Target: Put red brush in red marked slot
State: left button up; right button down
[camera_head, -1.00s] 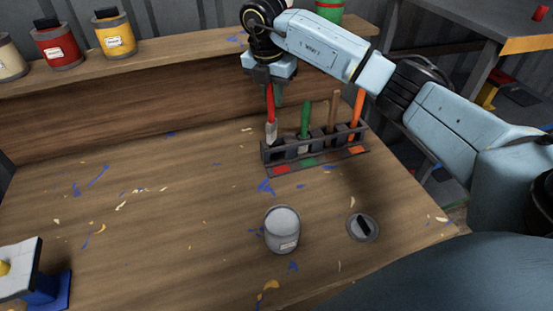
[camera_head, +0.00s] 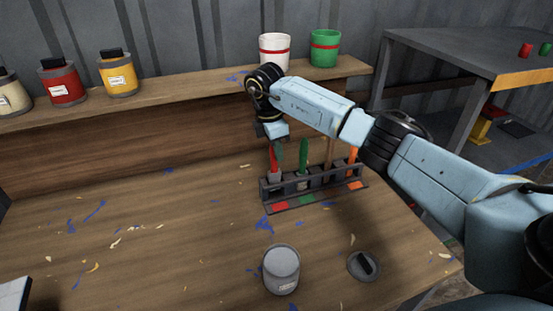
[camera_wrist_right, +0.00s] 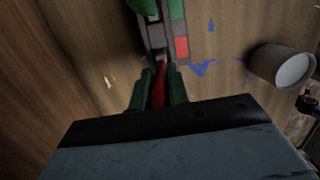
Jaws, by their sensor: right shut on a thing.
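The red brush (camera_head: 273,158) is upright, handle up, at the left end of the dark brush rack (camera_head: 312,198), above the red mark (camera_head: 280,205). Its pale lower part is at the leftmost slot, partly behind the rack's front; I cannot tell how deep it sits. My right gripper (camera_head: 275,143) is shut on the brush's handle from above. In the right wrist view the red handle (camera_wrist_right: 159,92) is between the green fingers, with the rack (camera_wrist_right: 153,35) just beyond. My left gripper is not in view.
A green brush (camera_head: 303,156) and orange brush (camera_head: 352,158) stand in other slots close to my right gripper. A grey can (camera_head: 281,270) and round lid (camera_head: 364,265) are on the table in front. Paint pots (camera_head: 62,82) line the back shelf. The table's left-middle is clear.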

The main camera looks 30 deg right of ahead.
aim_at(278, 168)
jog(key=shift+f, duration=1.5)
jog(key=c, duration=1.3)
grip_release()
jog(key=shift+c, duration=0.2)
jog(key=r, duration=0.4)
jog(key=a+r, duration=0.1)
jog(key=r, duration=0.7)
jog(key=shift+w+a+r, duration=0.1)
jog(key=shift+w+a, duration=0.1)
jog(key=shift+a, duration=0.2)
